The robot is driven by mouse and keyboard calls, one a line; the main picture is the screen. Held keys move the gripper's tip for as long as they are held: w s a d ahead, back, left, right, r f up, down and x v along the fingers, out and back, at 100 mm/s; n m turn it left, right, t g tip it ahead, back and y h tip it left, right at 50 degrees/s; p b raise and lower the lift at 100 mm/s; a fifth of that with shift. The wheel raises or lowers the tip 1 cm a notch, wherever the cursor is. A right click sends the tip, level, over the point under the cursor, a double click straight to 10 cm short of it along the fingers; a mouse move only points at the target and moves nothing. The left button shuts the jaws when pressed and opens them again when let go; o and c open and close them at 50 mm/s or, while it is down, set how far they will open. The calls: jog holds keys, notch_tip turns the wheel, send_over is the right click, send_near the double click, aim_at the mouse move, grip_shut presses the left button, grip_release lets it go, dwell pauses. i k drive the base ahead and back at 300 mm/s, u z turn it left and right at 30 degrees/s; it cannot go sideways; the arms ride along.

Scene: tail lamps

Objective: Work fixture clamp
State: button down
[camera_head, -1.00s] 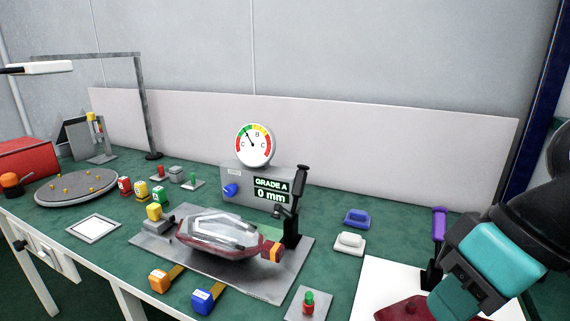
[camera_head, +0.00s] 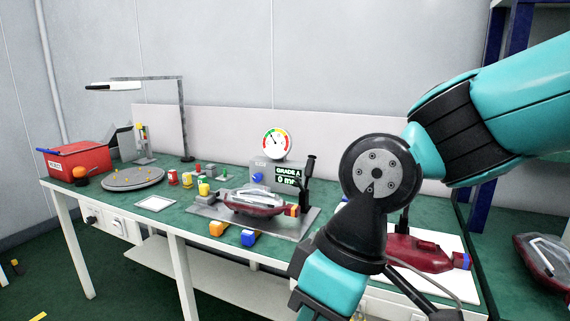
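The grey fixture plate (camera_head: 288,224) lies on the green bench with a clear and dark-red tail lamp (camera_head: 252,203) on it. A black clamp (camera_head: 306,196) with an upright black handle (camera_head: 310,165) stands at the plate's right. Behind it, a grey gauge box has a dial (camera_head: 277,143) and a display (camera_head: 289,175) reading "GRADE A"; the handle partly covers its lower line. My gripper (camera_head: 322,302) points down at the bottom of the picture, in front of the bench and right of the plate. Its fingertips are not clearly shown.
A dark-red lamp housing (camera_head: 425,252) lies on a white board (camera_head: 462,285) at right, partly behind my arm. A round grey turntable (camera_head: 132,179) and red box (camera_head: 74,160) stand at left.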

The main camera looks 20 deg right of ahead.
aim_at(308, 172)
jog(key=u, duration=0.55)
jog(key=i, duration=0.95)
jog(key=z, duration=0.1)
